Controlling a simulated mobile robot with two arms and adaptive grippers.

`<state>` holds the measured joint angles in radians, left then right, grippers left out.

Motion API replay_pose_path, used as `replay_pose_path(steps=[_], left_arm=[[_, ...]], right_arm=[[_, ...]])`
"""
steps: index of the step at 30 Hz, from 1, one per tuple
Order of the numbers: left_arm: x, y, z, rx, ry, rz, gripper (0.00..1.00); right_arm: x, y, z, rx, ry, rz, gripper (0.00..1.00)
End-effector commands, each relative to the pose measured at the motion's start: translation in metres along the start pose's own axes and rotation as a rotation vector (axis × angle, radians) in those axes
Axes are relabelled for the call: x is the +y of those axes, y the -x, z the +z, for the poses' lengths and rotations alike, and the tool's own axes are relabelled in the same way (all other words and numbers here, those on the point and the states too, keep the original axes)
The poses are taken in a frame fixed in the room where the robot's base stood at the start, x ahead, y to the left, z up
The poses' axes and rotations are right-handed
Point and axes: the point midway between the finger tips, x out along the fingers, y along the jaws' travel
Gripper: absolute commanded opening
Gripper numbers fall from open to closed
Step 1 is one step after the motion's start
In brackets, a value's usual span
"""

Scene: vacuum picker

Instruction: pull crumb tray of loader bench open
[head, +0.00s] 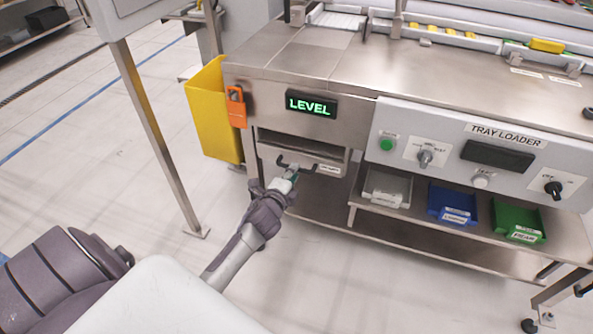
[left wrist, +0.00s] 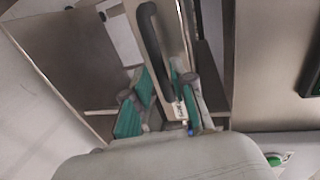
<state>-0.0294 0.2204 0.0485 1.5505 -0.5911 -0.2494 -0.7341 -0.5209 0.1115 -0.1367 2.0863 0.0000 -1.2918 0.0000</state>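The crumb tray (head: 330,158) is a metal drawer low in the left end of the loader bench (head: 345,60), under a green "LEVEL" display. A dark gap shows above its front. A black bar handle (left wrist: 152,45) is fixed to the tray front; it also shows in the head view (head: 283,163). My left gripper (left wrist: 163,100) is at one end of the handle, with teal-padded fingers on either side of it. The fingers look apart, with a gap between the left-hand pad and the bar. Whether the other pad touches the bar is unclear. My right gripper is out of view.
A yellow bin (head: 213,112) and an orange padlock-like tag (head: 236,106) are at the bench's left corner. Grey, blue (head: 452,203) and green (head: 517,221) bins stand on the lower shelf to the right. A table leg (head: 155,135) rises left of my arm. The floor in front is clear.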

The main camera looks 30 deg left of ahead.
Motion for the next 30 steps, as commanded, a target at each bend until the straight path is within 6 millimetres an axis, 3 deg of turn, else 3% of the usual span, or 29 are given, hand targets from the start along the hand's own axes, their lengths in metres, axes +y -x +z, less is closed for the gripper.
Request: replay_pose_path(steps=[6,17,22,30], left_arm=[[0.0,-0.027,0.0,0.001,0.002,-0.001,0.25],[0.0,-0.032,0.0,0.001,0.001,0.0,0.25],[0.0,-0.032,0.0,0.0,0.001,0.0,0.0],[0.0,-0.032,0.0,0.0,0.001,0.001,0.0]], right_arm=[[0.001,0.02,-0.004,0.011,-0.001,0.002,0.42],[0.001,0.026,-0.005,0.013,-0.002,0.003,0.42],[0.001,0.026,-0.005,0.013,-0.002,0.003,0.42],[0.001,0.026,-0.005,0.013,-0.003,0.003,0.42]])
